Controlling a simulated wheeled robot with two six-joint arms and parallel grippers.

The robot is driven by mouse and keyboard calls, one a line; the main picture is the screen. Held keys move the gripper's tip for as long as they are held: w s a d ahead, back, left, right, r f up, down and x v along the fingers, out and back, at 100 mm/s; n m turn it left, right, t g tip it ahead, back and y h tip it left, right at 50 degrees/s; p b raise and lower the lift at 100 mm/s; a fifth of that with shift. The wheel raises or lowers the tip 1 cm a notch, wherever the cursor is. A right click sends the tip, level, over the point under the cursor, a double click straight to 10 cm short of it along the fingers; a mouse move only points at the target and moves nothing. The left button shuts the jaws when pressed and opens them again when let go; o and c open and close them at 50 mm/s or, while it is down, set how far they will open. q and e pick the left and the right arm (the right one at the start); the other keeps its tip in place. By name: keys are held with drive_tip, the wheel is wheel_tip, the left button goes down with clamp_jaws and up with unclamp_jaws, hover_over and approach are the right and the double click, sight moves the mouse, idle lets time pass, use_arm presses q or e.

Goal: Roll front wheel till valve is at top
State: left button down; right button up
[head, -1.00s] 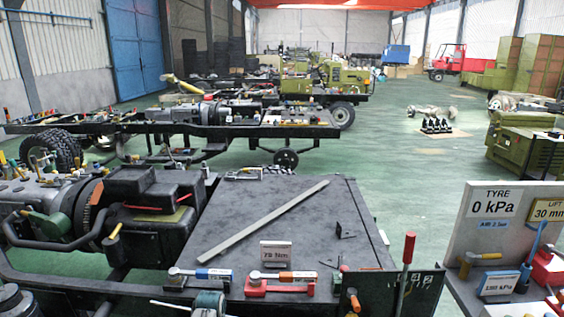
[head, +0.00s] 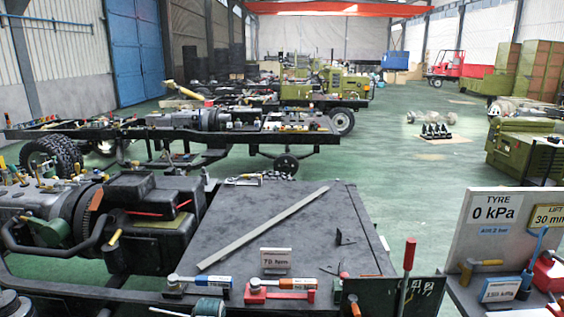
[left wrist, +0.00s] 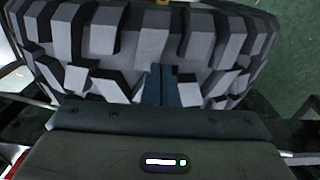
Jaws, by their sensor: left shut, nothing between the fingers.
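A large tyre with chunky grey tread blocks (left wrist: 190,42) fills the upper part of the left wrist view. My left gripper (left wrist: 161,74) points at this tread with its two dark blue fingers shut together and nothing between them. The fingertips overlap the tread in the picture; I cannot tell whether they touch it. The wheel's side and its valve do not show clearly. A small yellow bit (left wrist: 163,2) shows at the top edge, too little to identify. Neither gripper shows in the head view, and my right gripper is in no view.
A dark chassis deck (head: 300,225) stands close in front, with a long flat bar (head: 263,228) on it. A red-handled lever (head: 409,255) rises at its front right corner. A board (head: 510,225) reading 0 kPa stands at right. Green floor (head: 420,180) is open beyond.

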use_arm(q)
drive_tip(key=shift+f, duration=0.2)
idle(0.5)
drive_tip(key=shift+f+b, duration=0.45)
drive_tip(key=shift+f, duration=0.1)
drive_tip(key=shift+r, duration=0.1)
drive_tip(key=shift+d, duration=0.15)
drive_tip(key=shift+d+r+p, duration=0.1)
drive_tip(key=shift+d+p, duration=0.3)
drive_tip(key=shift+d, duration=0.2)
drive_tip(key=shift+d, duration=0.2)
drive_tip(key=shift+s+d, duration=0.1)
drive_tip(key=shift+d, duration=0.5)
drive_tip(key=shift+d+f, duration=0.15)
drive_tip(key=shift+f, duration=0.05)
